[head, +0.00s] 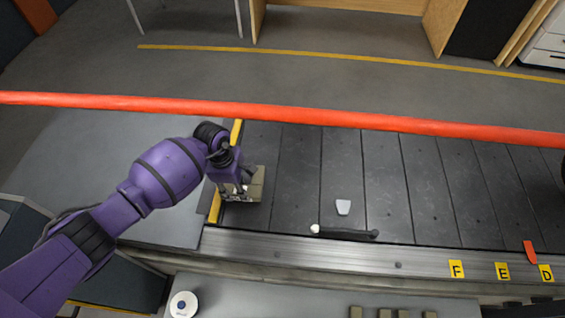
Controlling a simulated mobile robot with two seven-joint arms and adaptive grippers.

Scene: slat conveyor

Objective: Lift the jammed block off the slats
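The jammed block (257,186) is a beige-grey block at the left end of the dark slats (295,170), beside the yellow-edged end strip. My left gripper (240,192) reaches in from the left and is down at the block. Its fingers overlap the block's left part in the view. I cannot tell whether they are closed on it or only beside it, or whether the block touches the slats. My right gripper is not in view.
A red rail (300,113) runs across behind the slats. Yellow F, E and D labels and a red pointer (530,250) are front right.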

